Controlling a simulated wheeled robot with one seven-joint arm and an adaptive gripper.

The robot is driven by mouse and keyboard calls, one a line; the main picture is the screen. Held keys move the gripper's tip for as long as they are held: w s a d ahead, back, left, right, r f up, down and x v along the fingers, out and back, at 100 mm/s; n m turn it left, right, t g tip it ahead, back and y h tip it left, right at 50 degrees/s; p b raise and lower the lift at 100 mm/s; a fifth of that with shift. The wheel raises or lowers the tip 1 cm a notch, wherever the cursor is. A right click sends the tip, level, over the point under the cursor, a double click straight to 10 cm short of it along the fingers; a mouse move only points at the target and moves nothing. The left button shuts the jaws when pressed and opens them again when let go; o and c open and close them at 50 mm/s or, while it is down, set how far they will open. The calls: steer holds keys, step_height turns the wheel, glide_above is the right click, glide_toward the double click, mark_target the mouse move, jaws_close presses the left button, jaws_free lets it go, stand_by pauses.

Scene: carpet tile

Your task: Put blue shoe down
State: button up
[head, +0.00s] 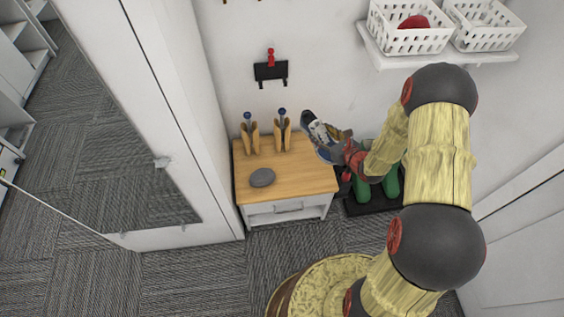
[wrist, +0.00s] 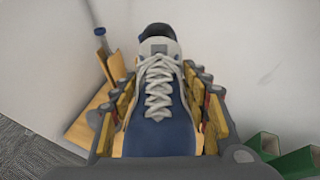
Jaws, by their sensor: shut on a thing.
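The blue shoe (wrist: 158,138) has a blue toe, white laces and a dark heel opening. My gripper (wrist: 160,115) is shut on it, with a finger along each side, in the wrist view. In the head view the shoe (head: 322,132) is held in my gripper (head: 340,150) above the right back part of the wooden-topped cabinet (head: 300,180). The shoe looks tilted there, and its gap from the top is hard to judge. Part of the shoe is hidden by the gripper.
Two wooden holders with blue-topped items (head: 251,137) stand at the cabinet's back. A grey oval object (head: 262,177) lies at its front left. Green boots (head: 361,188) stand on a black tray to the right. White baskets (head: 408,38) sit on a wall shelf. The cabinet's front right is clear.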

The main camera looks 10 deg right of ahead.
steer(key=s+d+f+p, duration=0.1)
steer(key=s+f, duration=0.3)
steer(key=f, duration=0.4)
steer(key=s+d+f, duration=0.1)
steer(key=s+f, duration=0.3)
steer(key=f, duration=0.4)
steer(key=b, duration=0.5)
glide_above(303, 171)
steer(key=f, duration=0.9)
steer(key=shift+s+d+f, duration=0.15)
steer(key=shift+s+f, duration=0.05)
steer(key=shift+s, duration=0.05)
steer(key=shift+w+f+b, duration=0.15)
steer(key=shift+f, duration=0.75)
steer(key=shift+w+f+b, duration=0.1)
steer(key=shift+f+b, duration=0.05)
steer(key=shift+f, duration=0.7)
steer(key=shift+f, duration=0.2)
steer(key=o, duration=1.3)
steer(key=shift+o, duration=0.2)
steer(key=shift+r, duration=0.1)
